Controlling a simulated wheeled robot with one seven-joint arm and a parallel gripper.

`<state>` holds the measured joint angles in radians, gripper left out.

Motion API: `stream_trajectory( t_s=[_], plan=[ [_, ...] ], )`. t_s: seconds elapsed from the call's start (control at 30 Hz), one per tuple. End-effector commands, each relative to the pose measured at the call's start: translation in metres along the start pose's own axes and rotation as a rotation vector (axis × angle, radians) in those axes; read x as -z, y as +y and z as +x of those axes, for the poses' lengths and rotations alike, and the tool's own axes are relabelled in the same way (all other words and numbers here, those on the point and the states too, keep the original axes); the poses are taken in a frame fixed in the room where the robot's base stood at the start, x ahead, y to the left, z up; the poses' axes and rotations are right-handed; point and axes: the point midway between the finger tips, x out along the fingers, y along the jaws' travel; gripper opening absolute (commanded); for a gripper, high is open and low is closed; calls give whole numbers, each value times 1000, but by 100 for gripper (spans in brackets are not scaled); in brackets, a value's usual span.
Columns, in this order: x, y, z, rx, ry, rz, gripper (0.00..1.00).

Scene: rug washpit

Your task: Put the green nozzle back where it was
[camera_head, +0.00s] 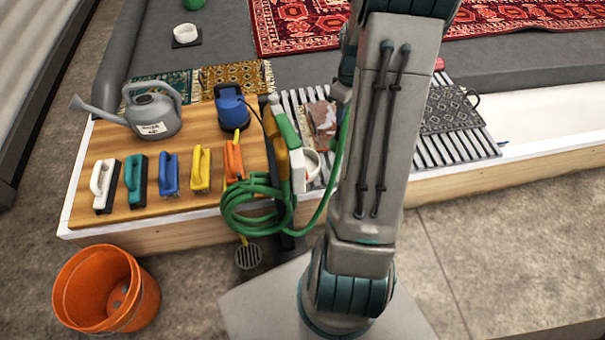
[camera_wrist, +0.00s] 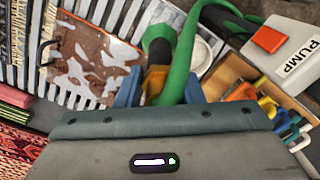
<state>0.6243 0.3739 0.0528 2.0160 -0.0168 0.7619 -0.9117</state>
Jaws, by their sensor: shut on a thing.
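My gripper (camera_wrist: 159,88) shows in the wrist view with its blue fingers on either side of the green nozzle (camera_wrist: 158,40). A green hose (camera_wrist: 185,55) rises beside the nozzle. In the head view my arm hides the gripper and the nozzle. There the hose hangs in coils (camera_head: 232,207) at the front edge of the wooden board, and one length runs up behind my arm.
A white pump box (camera_wrist: 294,48) with an orange button stands near the hose. A brown-and-white hide piece (camera_wrist: 95,65) lies on the slatted rack (camera_head: 480,146).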

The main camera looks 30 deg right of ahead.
Motion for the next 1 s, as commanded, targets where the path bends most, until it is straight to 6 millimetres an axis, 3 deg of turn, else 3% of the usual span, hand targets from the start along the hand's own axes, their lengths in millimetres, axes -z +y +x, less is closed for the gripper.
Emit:
stream_trajectory(
  t_s=[0.17,0.6,0.83,1.0],
  plan=[
    [6,-6,16,-13,-1,-23,11],
    [73,-66,70,-13,-1,-21,11],
    [81,-73,80,-13,0,-16,11],
    [80,-73,106,-11,-2,-16,11]
  ],
)
